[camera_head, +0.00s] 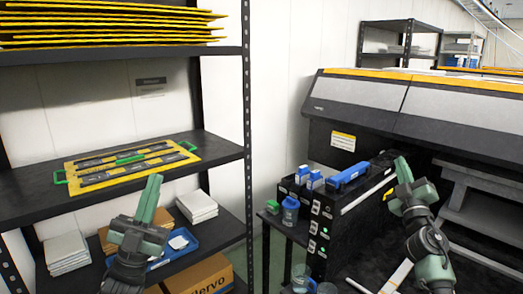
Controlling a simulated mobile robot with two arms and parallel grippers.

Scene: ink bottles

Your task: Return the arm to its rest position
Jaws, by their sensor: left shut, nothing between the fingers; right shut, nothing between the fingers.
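My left gripper (154,179) is at the lower left, in front of the shelving unit, with its green fingers pointing up and shut on nothing. My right gripper (400,162) is at the right, in front of the large printer, with its fingers pointing up and shut on nothing. Neither gripper holds anything. The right gripper appears just right of the black cabinet with blue items on top; I cannot tell the gap in depth.
The shelving unit (120,182) carries a yellow frame (72,165), white stacks and a cardboard box (200,272). Blue-capped bottles (315,180) and a long blue object (348,177) are on the black cabinet (345,207). The large printer (350,97) fills the back right.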

